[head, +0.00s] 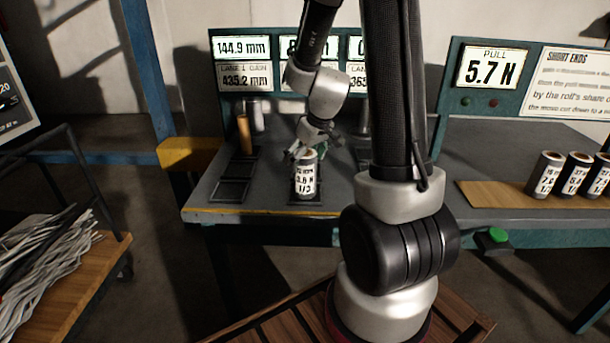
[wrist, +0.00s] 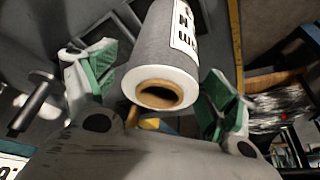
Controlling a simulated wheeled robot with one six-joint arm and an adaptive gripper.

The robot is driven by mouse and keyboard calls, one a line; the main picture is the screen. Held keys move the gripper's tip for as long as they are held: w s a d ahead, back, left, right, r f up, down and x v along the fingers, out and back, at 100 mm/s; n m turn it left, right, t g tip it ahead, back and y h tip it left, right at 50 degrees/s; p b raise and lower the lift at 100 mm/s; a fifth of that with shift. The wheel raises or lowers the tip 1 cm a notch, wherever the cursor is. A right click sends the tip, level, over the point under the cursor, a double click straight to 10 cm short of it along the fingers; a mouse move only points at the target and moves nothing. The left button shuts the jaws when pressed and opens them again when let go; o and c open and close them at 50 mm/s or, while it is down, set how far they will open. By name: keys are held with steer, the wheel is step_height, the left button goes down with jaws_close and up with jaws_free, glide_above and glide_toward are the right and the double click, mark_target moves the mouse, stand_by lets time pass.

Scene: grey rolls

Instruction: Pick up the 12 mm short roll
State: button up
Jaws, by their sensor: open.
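A short grey roll (head: 305,177) with a white label stands upright on a dark pad in the middle of the left bench. Its label reads about 3.6 N and 1/3; the millimetre line is too small to read surely. My gripper (head: 314,147) is just behind and above this roll, with its fingers apart. In the wrist view the roll (wrist: 178,50) shows its white end and brown core between the two green-padded fingers of my open gripper (wrist: 158,88). Gaps show on both sides, so it does not look gripped.
A brown core (head: 244,134) stands at the bench's left, near empty dark pads (head: 233,190). Several similar labelled rolls (head: 546,174) stand on a wooden board (head: 500,195) on the right bench. Readout screens (head: 243,76) line the back. My arm hides part of the bench.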

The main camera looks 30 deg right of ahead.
steer(key=x, duration=0.2)
steer(key=shift+w+f, duration=0.1)
steer(key=shift+f, duration=0.3)
steer(key=c, duration=1.2)
steer(key=shift+r, duration=0.15)
